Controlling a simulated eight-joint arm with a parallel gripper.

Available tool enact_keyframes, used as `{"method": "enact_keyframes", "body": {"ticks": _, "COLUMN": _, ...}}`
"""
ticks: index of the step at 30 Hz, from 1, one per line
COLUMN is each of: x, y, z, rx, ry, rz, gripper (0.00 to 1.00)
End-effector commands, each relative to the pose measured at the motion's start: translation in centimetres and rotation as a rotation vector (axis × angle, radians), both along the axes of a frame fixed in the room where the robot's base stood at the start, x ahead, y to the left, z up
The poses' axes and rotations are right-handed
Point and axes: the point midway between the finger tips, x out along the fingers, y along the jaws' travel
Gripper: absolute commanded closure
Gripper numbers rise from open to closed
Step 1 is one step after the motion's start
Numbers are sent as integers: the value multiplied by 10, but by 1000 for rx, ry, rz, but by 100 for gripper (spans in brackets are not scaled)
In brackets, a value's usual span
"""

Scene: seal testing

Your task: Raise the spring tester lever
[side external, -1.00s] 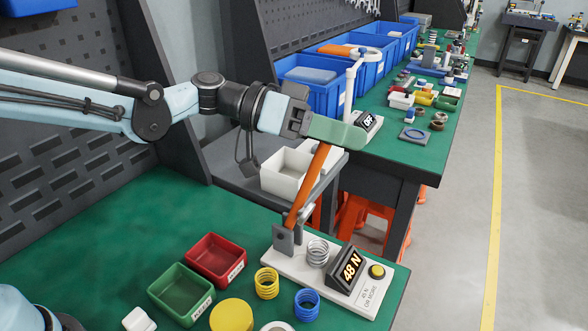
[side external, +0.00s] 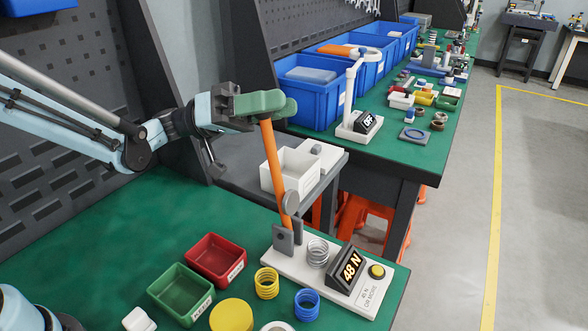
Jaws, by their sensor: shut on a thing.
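The spring tester (side external: 330,289) is a white base at the front right of the green bench. Its orange lever (side external: 275,175) rises from a grey bracket (side external: 287,236) and stands nearly upright, leaning a little to the left. A round grey disc (side external: 291,202) sits low on the lever. A silver spring (side external: 318,253) stands on the base, clear of the lever. The display (side external: 346,268) reads 48 N. My gripper (side external: 268,106), with green fingers, is shut on the upper end of the lever; the fingers hide its tip.
Yellow (side external: 267,283) and blue (side external: 307,304) springs stand before the tester. Red (side external: 215,259) and green (side external: 181,293) bins are to their left. A white box (side external: 290,174) is behind the lever. The left bench area is clear.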

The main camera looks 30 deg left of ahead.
Motion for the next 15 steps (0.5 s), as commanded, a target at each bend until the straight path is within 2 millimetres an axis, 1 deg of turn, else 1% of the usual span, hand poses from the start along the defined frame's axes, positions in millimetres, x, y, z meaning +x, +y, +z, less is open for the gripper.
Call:
{"method": "enact_keyframes", "body": {"ticks": 1, "x": -3, "y": 2, "z": -1, "rx": -1, "ry": 3, "rz": -5, "gripper": 100}}
{"method": "enact_keyframes", "body": {"ticks": 9, "x": -3, "y": 3, "z": -2, "rx": 2, "ry": 1, "rz": -1, "gripper": 100}}
{"method": "enact_keyframes", "body": {"ticks": 10, "x": -3, "y": 3, "z": -2, "rx": 2, "ry": 2, "rz": 0, "gripper": 57}}
{"method": "enact_keyframes", "body": {"ticks": 13, "x": -2, "y": 3, "z": -1, "rx": 2, "ry": 1, "rz": 1, "gripper": 42}}
{"method": "enact_keyframes", "body": {"ticks": 14, "x": -2, "y": 3, "z": -1, "rx": 2, "ry": 1, "rz": 1, "gripper": 39}}
{"method": "enact_keyframes", "body": {"ticks": 15, "x": -2, "y": 3, "z": -1, "rx": 2, "ry": 1, "rz": 1, "gripper": 39}}
